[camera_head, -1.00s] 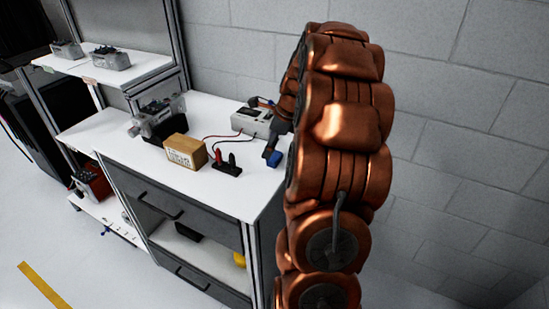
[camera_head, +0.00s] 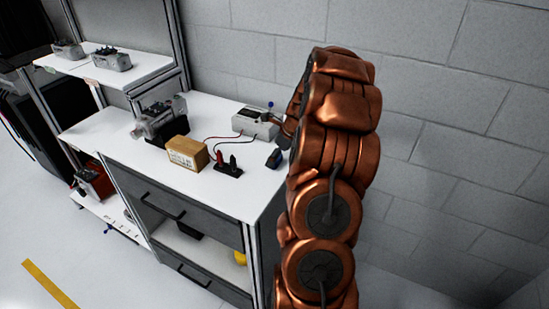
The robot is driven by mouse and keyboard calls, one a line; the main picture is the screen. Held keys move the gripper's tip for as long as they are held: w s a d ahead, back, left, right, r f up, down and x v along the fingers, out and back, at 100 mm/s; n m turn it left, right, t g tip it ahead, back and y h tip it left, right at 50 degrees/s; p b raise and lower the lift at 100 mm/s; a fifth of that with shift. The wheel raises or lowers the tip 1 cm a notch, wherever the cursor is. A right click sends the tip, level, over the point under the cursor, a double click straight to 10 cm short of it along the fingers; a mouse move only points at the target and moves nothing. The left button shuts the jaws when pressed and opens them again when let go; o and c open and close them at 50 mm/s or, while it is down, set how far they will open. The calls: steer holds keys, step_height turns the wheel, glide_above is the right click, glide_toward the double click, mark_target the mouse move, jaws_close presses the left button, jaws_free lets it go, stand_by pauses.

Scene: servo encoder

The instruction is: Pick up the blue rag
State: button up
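A small dark blue bundle, which looks like the blue rag (camera_head: 273,158), lies near the right edge of the white workbench top (camera_head: 215,190). It is just right of a black stand with a red and a black piece. My copper-coloured arm rises in front of the bench's right side and bends over towards the bench. Only a dark bit at the arm's end, seemingly part of my gripper (camera_head: 284,139), shows above and right of the rag. The arm hides the rest, including the fingers. I cannot tell whether the gripper touches the rag.
A cardboard box (camera_head: 187,153), the black stand (camera_head: 229,167), a grey power unit with cables (camera_head: 255,123) and a metal device (camera_head: 158,120) stand on the bench. A shelf (camera_head: 110,70) is at the left. A block wall (camera_head: 450,130) is behind and right.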

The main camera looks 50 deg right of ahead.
steer(key=shift+w+a+f, duration=0.1)
steer(key=shift+w+f, duration=0.05)
steer(key=shift+f, duration=0.35)
steer(key=c, duration=1.1)
steer(key=shift+r, duration=0.1)
